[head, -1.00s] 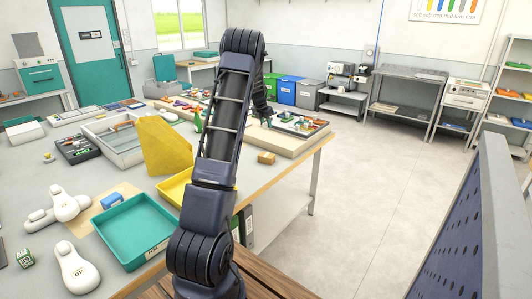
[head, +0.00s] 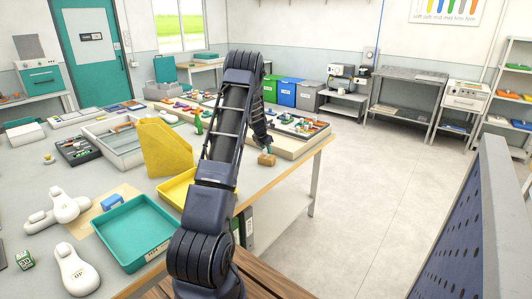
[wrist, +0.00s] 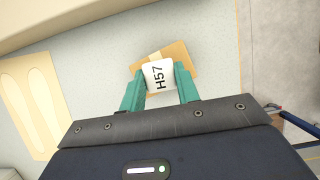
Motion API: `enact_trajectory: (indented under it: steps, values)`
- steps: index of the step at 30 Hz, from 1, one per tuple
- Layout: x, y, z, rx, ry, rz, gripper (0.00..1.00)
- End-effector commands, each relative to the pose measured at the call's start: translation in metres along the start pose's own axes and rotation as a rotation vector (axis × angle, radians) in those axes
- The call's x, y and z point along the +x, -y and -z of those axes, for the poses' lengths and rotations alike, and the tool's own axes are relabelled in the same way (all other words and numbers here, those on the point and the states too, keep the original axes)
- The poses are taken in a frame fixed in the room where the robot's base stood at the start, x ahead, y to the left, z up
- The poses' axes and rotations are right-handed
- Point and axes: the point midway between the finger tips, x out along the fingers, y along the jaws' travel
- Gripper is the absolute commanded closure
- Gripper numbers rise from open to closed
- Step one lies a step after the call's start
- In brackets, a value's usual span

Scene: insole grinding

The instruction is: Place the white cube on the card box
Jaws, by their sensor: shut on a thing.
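In the wrist view, my gripper (wrist: 159,72) has its teal fingers shut on the white cube (wrist: 158,78), whose face reads H57. The small brown card box (wrist: 180,52) lies on the table just behind and under the cube, with a pale tape strip; the cube and fingers hide part of it. In the head view, the card box (head: 266,160) sits near the table's right edge, and my gripper (head: 266,150) is right above it. I cannot tell whether the cube touches the box.
A board of small coloured parts (head: 300,126) stands just behind the box. A yellow holder (head: 165,150), a yellow tray (head: 176,187) and a teal tray (head: 137,228) are to the left. The table is bare in front of the box.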

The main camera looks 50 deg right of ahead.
Motion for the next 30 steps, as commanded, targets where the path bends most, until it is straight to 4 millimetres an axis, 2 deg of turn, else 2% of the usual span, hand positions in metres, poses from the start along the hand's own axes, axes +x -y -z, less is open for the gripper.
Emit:
enact_trajectory:
  steps: [4,15,16,18,19,30]
  values:
    - [0.0137,-0.0005,0.0060,-0.001,0.000,0.000,0.89]
    - [0.0168,-0.0003,0.0073,-0.001,0.000,0.000,0.89]
    - [0.0164,-0.0003,0.0070,0.000,0.000,0.000,0.63]
    - [0.0162,-0.0003,0.0069,0.000,0.000,0.000,0.49]
    - [0.0162,-0.0003,0.0069,0.000,0.000,0.000,0.47]
    - [0.0108,-0.0002,0.0052,0.000,0.001,-0.001,0.47]
